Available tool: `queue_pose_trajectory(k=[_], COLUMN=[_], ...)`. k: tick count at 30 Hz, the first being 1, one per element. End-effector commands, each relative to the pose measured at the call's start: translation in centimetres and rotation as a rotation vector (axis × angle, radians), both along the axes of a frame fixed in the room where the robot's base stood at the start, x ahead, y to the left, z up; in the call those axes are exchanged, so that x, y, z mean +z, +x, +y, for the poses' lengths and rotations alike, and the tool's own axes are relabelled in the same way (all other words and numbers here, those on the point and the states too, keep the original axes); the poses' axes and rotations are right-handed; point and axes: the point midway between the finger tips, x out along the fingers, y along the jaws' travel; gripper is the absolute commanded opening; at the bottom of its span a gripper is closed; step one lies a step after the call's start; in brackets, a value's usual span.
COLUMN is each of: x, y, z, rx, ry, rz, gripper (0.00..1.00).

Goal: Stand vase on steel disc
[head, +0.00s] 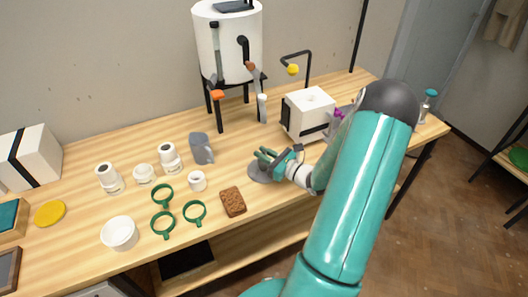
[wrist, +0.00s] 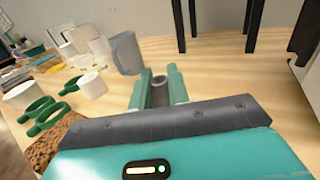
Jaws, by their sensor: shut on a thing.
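My gripper (head: 278,157) is low over the table, with its green fingers closed. In the wrist view my gripper (wrist: 159,88) is shut on a small grey vase (wrist: 159,80), whose round open mouth shows between the fingertips. In the head view the vase is mostly hidden by the fingers. A flat grey steel disc (head: 259,174) lies on the table right below and beside my fingers. I cannot tell whether the vase's base touches the disc. The disc cannot be made out in the wrist view.
A grey jug (head: 201,148) stands left of the disc. A brown sponge-like block (head: 233,202), green rings (head: 195,212) and white pots (head: 197,181) lie nearer the front left. A white box (head: 308,115) stands behind right, and a white tank (head: 230,45) on black legs behind.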

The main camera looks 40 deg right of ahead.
Motion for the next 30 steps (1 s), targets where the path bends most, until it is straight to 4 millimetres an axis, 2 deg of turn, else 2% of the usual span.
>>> queue_pose_trajectory(k=[7,8,11,22,26,30], x=[-0.2,-0.2,-0.2,0.2,0.0,0.1], y=[0.0,0.0,0.0,0.1,-1.5,-4.4], z=[0.1,0.1,0.0,-0.1,-0.5,-1.0], rx=[-0.001,-0.001,0.0,0.0,-0.002,-0.002], ry=[0.0,0.0,0.0,-0.002,-0.001,-0.001], rz=[0.0,0.0,0.0,0.0,0.002,0.001], gripper=[0.01,0.19,0.39,0.39,0.39,0.39])
